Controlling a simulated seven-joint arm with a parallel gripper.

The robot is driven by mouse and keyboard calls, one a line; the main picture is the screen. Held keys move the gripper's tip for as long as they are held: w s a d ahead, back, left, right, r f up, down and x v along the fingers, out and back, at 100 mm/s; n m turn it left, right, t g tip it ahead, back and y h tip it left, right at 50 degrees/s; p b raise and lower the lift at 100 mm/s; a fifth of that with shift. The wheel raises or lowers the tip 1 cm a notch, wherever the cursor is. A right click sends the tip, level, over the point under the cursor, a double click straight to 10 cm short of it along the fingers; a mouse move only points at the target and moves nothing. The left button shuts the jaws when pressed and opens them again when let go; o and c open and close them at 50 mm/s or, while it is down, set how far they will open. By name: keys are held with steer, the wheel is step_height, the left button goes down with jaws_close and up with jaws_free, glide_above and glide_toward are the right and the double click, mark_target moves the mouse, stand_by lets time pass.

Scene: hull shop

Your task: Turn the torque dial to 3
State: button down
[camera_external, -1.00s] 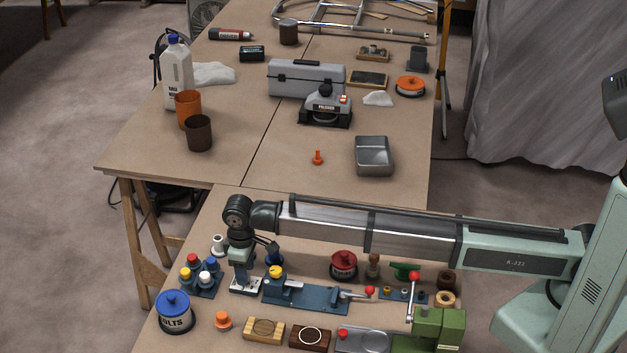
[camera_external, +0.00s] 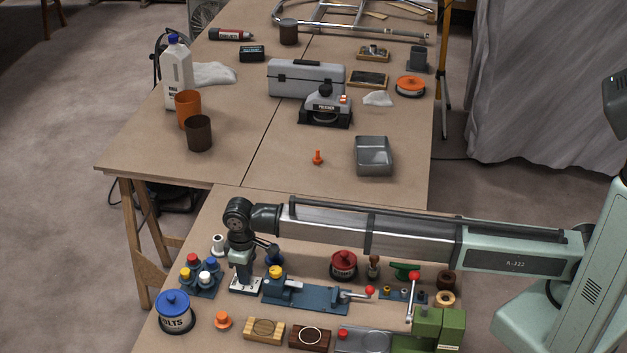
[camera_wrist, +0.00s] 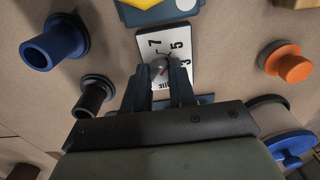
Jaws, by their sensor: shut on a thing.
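The torque dial is a white plate (camera_wrist: 150,44) with black numerals; 7, 5 and 3 can be read in the wrist view, and other marks are partly covered by the fingers. My gripper (camera_wrist: 160,78) is shut on the knob, a dark finger on each side. In the external view the dial plate (camera_external: 246,288) lies at the left of the near bench, with my gripper (camera_external: 243,277) pointing down onto it.
A blue clamp fixture (camera_external: 315,294) with a yellow knob is close on the right. A block of coloured knobs (camera_external: 203,280) is close on the left. A blue-lidded tin (camera_external: 175,314) and an orange knob (camera_external: 222,321) stand in front. Bare bench separates them.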

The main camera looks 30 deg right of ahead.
stand_by(0.3)
steer(key=m, duration=0.4)
steer(key=shift+m, duration=2.2)
steer(key=c, duration=0.9)
jaws_free()
steer(key=shift+r, duration=0.1)
step_height(320, 180, up, 14)
steer(key=shift+f, duration=0.2)
